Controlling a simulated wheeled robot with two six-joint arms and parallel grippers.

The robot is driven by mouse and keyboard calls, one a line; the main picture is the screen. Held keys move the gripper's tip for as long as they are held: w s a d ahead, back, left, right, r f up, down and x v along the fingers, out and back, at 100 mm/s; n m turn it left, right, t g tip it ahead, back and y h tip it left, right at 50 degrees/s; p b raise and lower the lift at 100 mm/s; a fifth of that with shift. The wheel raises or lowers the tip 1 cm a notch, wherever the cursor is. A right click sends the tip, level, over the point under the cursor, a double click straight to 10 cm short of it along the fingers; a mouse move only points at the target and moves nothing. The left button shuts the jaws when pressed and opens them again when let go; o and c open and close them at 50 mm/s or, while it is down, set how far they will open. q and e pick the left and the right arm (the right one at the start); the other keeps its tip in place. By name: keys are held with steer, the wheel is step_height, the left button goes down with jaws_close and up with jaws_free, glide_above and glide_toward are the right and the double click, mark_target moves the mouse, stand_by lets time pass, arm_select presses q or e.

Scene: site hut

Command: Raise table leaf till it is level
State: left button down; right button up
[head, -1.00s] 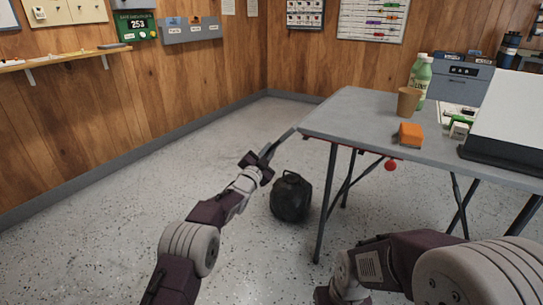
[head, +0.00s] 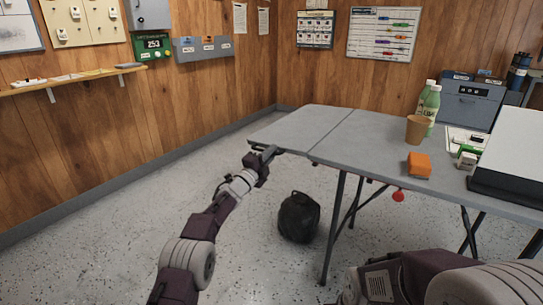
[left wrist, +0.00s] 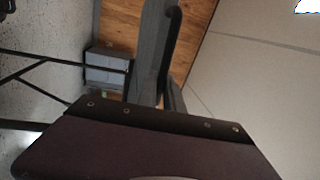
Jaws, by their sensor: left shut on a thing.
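The table leaf (head: 295,129) is the grey panel at the left end of the folding table (head: 375,143). It stands out from the seam and looks about in line with the tabletop; a slight tilt is hard to tell. My left gripper (head: 264,153) is shut on the leaf's near outer edge. A red knob (head: 398,196) hangs under the table's front edge. In the left wrist view, the table's grey top shows nearly edge-on, and the grip itself is mostly hidden. My right arm shows at the lower right, but its gripper is out of view.
A black bag (head: 298,217) sits on the floor below the leaf. The floor left of my left arm is clear.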

arm_select(q)
steer(key=shift+r+m, duration=0.4)
steer(key=shift+r, duration=0.25)
steer(key=c, duration=1.5)
jaws_free()
steer(key=shift+f, duration=0.15)
steer(key=shift+s, duration=0.15)
steer(key=b+v, duration=0.4)
steer(key=v, duration=0.4)
steer(key=shift+s+a, duration=0.25)
steer(key=shift+a, duration=0.1)
